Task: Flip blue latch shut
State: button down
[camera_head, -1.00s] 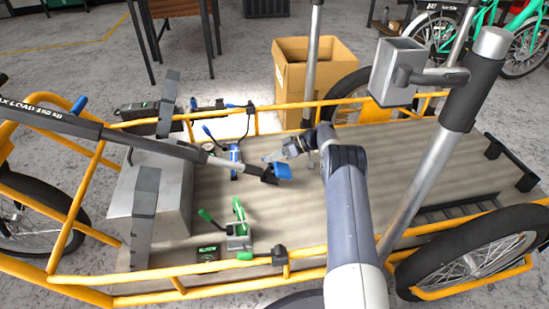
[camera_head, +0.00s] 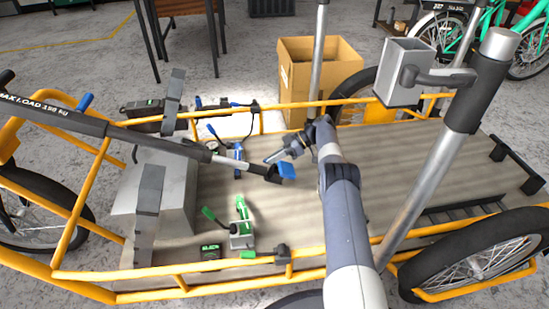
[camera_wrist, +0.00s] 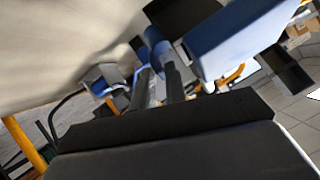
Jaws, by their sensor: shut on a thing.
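The blue latch (camera_head: 238,153) stands on the cargo bike's deck, left of my gripper, partly hidden behind the grey pole. My gripper (camera_head: 268,161) reaches left, low over the deck. In the wrist view its narrow dark fingers (camera_wrist: 160,85) are close together, with a blue rounded handle (camera_wrist: 156,45) at their tips. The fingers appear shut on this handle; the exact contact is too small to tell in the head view. Blue and grey parts (camera_wrist: 103,78) show left of the fingers in the wrist view.
A green latch (camera_head: 241,225) stands nearer the front rail. A grey box (camera_head: 165,190) is at the left. The yellow frame (camera_head: 330,250) surrounds the deck, which is clear at right.

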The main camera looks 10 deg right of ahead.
jog(key=shift+a, duration=0.1)
jog(key=c, duration=1.5)
grip_release()
jog(key=shift+f, duration=0.1)
jog(key=shift+o, duration=0.3)
